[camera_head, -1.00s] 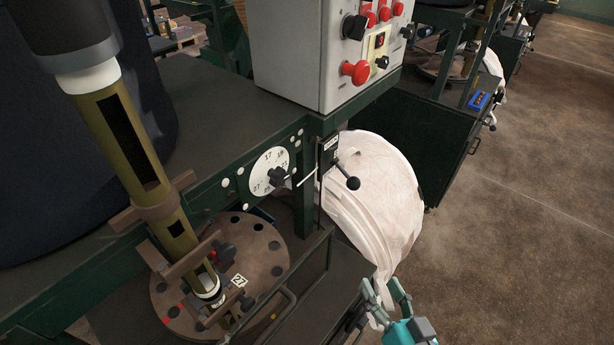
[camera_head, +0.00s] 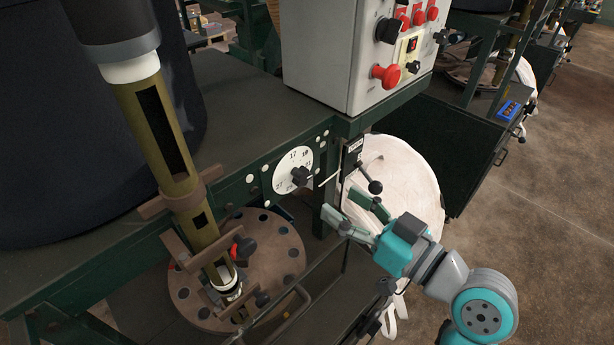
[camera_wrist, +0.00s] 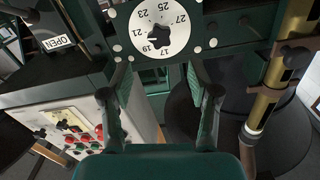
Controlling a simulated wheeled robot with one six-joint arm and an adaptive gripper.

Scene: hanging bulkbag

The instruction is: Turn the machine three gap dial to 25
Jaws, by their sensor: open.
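The gap dial is a white round plate (camera_head: 290,160) with numbers and a dark knob (camera_head: 299,176) at its middle, set on the green frame. The wrist view shows the dial plate (camera_wrist: 147,18) upside down at the top, with its dark knob (camera_wrist: 158,36). The numbers 17, 19, 21, 23, 25 and 27 show there, some partly covered by the knob. My gripper (camera_head: 347,214) is open and empty, to the lower right of the dial and apart from it. In the wrist view, my gripper's fingers (camera_wrist: 160,82) are spread below the knob.
A black ball-ended lever (camera_head: 374,187) sticks out right of the dial, near my fingers. A grey control box (camera_head: 335,60) with red buttons is above. A round brown turntable (camera_head: 265,250) lies below left. A white bag (camera_head: 410,180) hangs behind my gripper.

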